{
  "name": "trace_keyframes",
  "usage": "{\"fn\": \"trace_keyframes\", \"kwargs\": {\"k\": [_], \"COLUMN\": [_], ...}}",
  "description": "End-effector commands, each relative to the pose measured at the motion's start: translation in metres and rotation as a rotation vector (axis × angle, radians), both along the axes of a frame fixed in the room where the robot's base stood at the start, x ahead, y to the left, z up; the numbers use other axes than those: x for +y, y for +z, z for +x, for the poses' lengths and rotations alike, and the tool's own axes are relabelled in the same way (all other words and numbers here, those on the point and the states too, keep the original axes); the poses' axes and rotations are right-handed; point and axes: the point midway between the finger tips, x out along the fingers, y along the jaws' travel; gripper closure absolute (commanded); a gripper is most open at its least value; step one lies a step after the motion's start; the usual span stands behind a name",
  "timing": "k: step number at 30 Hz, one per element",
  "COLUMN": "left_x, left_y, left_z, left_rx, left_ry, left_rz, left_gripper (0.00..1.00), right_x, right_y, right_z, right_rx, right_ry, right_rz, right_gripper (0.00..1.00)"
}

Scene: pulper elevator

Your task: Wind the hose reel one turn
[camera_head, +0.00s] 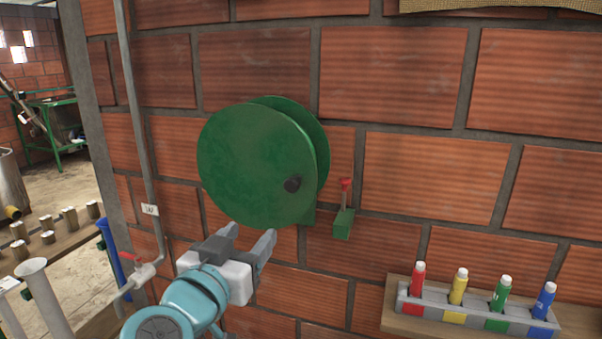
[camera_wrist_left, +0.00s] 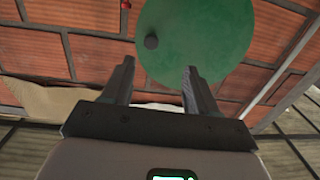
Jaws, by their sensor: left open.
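The green hose reel (camera_head: 245,165) is mounted on the brick wall, and its round face carries a dark crank knob (camera_head: 292,185) at the lower right. My left gripper (camera_head: 252,238) is open and empty just below the reel's lower edge, its fingers pointing up toward it. In the left wrist view the reel (camera_wrist_left: 205,35) lies beyond the fingertips (camera_wrist_left: 158,68), and the knob (camera_wrist_left: 151,41) shows just ahead of the gap between them, apart from both. No hose can be made out. My right gripper is not in view.
A small green bracket with a red-topped part (camera_head: 344,215) sits on the wall right of the reel. A rack (camera_head: 475,315) of coloured markers stands on a shelf at lower right. A pipe with a red valve (camera_head: 140,268) runs down the wall at left.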

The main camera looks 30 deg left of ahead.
Motion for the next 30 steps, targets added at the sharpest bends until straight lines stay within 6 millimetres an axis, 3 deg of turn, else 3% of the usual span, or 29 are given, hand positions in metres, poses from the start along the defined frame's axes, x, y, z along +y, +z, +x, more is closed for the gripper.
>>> {"fn": "trace_keyframes", "kwargs": {"k": [1, 4, 11, 24, 30], "left_x": [-0.004, -0.006, 0.0, 0.023, 0.028], "left_y": [0.012, 0.021, 0.019, 0.022, 0.023], "left_z": [-0.001, -0.002, 0.015, 0.115, 0.146], "left_rx": [-0.004, -0.015, -0.015, -0.015, -0.018], "left_ry": [-0.012, -0.026, -0.032, -0.033, -0.034], "left_rz": [-0.003, -0.002, 0.001, 0.001, 0.0], "left_gripper": [0.41, 0.41, 0.41, 0.41, 0.41], "right_x": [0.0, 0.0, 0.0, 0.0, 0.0], "right_y": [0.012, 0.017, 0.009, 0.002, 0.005], "right_z": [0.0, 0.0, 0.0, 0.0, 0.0], "right_rx": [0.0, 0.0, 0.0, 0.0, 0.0], "right_ry": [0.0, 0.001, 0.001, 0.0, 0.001], "right_rz": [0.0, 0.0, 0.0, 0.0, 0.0], "right_gripper": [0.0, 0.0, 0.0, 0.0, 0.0]}}
